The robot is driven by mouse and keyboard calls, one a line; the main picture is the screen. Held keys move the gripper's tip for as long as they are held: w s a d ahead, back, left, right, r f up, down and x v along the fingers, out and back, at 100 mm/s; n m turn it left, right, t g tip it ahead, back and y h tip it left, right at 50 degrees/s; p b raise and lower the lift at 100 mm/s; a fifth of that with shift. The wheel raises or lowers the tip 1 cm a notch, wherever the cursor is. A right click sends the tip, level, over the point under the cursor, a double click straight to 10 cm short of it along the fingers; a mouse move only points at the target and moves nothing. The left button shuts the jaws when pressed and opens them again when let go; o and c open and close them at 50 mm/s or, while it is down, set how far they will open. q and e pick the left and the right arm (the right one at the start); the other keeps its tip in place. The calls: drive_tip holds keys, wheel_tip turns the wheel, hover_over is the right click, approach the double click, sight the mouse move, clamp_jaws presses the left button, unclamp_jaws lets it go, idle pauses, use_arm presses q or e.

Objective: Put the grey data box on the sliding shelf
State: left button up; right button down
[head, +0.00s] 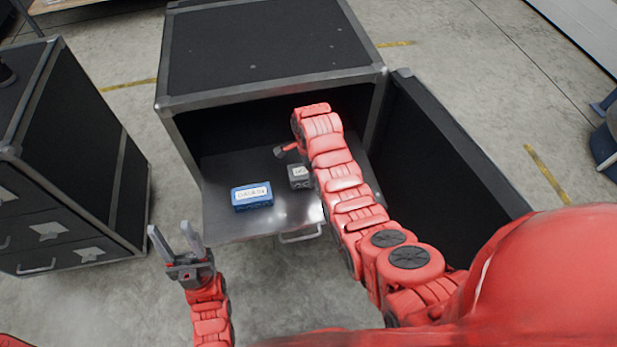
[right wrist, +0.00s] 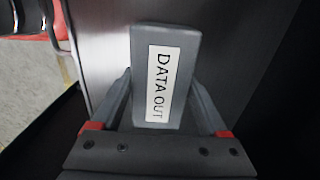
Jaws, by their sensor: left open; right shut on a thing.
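The grey data box (head: 299,176) is on or just above the sliding shelf (head: 235,226), right of the blue box. In the right wrist view the grey data box (right wrist: 192,60), labelled "DATA OUT", sits between the fingers of my right gripper (right wrist: 165,105), which is shut on it. In the head view my right arm reaches into the case and its hand partly hides the box. I cannot tell whether the box touches the shelf. My left gripper (head: 177,240) is open and empty, in front of the shelf at left.
A blue labelled box (head: 252,196) lies on the shelf. The shelf is pulled out of a black case (head: 270,50), whose open door (head: 435,160) stands at right. A dark drawer cabinet (head: 85,150) stands at left. Bare shelf shows around the blue box.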

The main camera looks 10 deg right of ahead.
wheel_tip(320, 180, down, 2)
drive_tip(key=shift+s+p, duration=0.1)
drive_tip(key=shift+p, duration=0.2)
drive_tip(key=shift+f, duration=0.6)
unclamp_jaws()
drive_tip(key=shift+f, duration=0.1)
wheel_tip(320, 180, up, 7)
drive_tip(key=shift+r+b, duration=0.1)
drive_tip(key=shift+b, duration=0.25)
wheel_tip(320, 180, up, 5)
drive_tip(key=p, duration=0.3)
drive_tip(key=shift+f, duration=0.2)
drive_tip(key=shift+r, duration=0.3)
